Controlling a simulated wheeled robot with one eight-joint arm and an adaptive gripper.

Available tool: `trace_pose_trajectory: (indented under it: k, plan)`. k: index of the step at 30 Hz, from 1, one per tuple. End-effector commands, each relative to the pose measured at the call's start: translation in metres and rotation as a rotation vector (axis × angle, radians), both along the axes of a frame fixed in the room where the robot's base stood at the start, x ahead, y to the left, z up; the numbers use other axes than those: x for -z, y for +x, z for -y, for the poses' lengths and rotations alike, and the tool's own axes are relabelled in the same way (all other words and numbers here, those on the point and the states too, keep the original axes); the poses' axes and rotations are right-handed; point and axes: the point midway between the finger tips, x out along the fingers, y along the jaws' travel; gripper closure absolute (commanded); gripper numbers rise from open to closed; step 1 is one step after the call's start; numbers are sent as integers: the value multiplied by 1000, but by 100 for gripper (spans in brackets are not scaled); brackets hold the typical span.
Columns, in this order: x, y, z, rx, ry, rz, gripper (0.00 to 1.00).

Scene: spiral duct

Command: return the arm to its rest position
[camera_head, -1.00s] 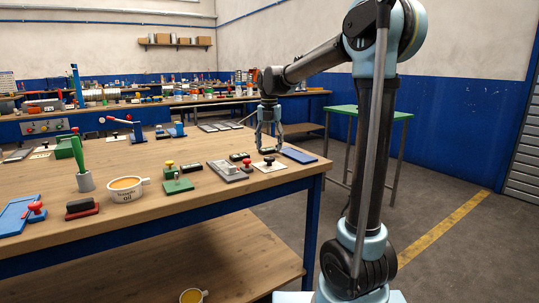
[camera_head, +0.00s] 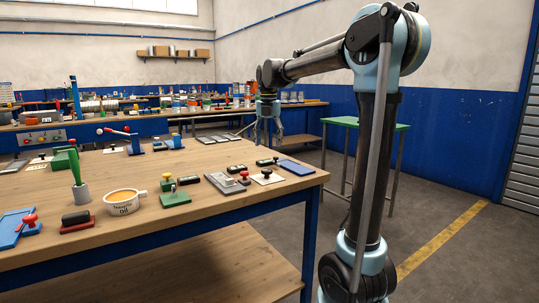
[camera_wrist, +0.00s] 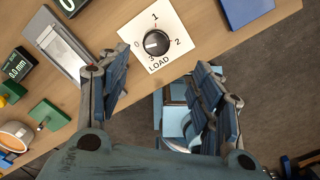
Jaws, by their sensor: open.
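My gripper (camera_head: 268,132) hangs from the raised arm, above the right part of the wooden workbench (camera_head: 120,240) in the head view. In the wrist view its two blue-padded fingers (camera_wrist: 158,92) are spread apart with nothing between them. A white plate marked LOAD with a black knob (camera_wrist: 155,43) lies beyond the fingertips in the wrist view, on the bench near its edge. The plate (camera_head: 266,177) also shows in the head view, below the gripper and apart from it.
A green-topped table (camera_head: 365,124) is behind my arm. The floor at right is open.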

Motion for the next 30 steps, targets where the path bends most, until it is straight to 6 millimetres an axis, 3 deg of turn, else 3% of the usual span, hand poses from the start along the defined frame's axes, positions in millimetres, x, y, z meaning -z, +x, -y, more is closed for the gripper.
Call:
trace_pose_trajectory:
  k: [5,14,23,30]
  plan:
    - [10,-30,35,264,8,16,41]
    - [45,-99,99,879,41,45,41]
    - [97,-171,150,1494,89,64,41]
    - [150,-228,180,1982,143,69,41]
